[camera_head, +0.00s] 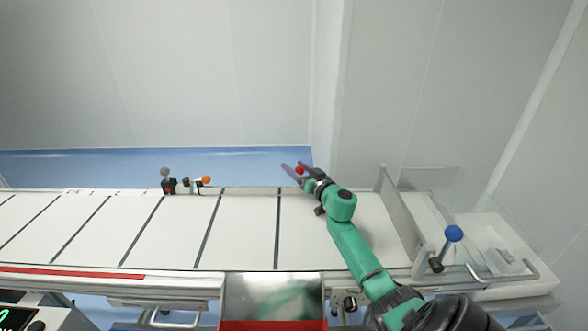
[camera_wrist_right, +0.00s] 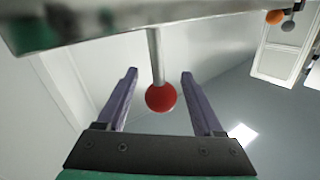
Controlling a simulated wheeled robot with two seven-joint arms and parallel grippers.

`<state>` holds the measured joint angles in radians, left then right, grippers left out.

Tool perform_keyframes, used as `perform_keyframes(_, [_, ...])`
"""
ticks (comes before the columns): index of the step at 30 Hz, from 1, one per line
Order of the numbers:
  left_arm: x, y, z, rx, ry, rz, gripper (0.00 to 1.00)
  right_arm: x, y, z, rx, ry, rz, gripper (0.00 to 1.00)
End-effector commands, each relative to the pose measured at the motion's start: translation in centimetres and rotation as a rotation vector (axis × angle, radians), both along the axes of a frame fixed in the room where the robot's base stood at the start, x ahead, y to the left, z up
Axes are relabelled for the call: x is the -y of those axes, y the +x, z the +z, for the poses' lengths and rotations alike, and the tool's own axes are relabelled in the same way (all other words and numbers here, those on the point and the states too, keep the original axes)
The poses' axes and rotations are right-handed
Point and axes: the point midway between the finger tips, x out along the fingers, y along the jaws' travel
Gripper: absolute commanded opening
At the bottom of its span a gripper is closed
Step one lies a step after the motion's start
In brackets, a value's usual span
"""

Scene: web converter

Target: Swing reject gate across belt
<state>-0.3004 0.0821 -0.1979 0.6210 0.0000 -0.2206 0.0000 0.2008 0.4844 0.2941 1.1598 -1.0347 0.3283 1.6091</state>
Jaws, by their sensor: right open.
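A red ball knob (camera_head: 299,170) is at the far edge of the white belt (camera_head: 240,235). In the right wrist view the red knob (camera_wrist_right: 160,98) sits on a short metal rod joined to a grey metal bar (camera_wrist_right: 200,14). My right gripper (camera_head: 291,166) reaches across the belt to the knob. In the wrist view my right gripper (camera_wrist_right: 158,74) is open, with its purple fingers on either side of the knob and a gap on both sides. A grey upright plate (camera_head: 399,215) stands across the belt's right end; I cannot tell whether it is the reject gate. My left gripper is not in view.
A blue ball lever (camera_head: 453,234) stands at the near right, beside a clear-walled bin (camera_head: 490,240). An orange knob (camera_head: 206,180) and a grey knob (camera_head: 164,171) are at the far edge, left. A metal box (camera_head: 273,293) sits at the near edge. The belt's left part is clear.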

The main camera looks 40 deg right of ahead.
Motion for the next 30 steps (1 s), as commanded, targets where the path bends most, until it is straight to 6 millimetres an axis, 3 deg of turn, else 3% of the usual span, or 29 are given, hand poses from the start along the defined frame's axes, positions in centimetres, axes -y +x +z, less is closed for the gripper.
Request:
perform_keyframes(4, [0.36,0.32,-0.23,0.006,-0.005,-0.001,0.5,0.12,1.08,0.02,0.001,0.001,0.0,0.69])
perform_keyframes(11, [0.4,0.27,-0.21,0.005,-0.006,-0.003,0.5,0.12,1.14,0.04,0.0,0.0,0.0,0.69])
perform_keyframes(16, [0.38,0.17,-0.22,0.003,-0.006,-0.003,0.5,0.12,1.12,0.05,0.0,0.0,0.0,0.04])
perform_keyframes(17, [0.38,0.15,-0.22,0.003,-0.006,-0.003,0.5,0.12,1.12,0.05,0.0,0.0,0.0,0.0])
perform_keyframes(30, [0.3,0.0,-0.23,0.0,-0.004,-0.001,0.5,0.14,1.11,0.08,0.0,-0.001,0.0,0.0])
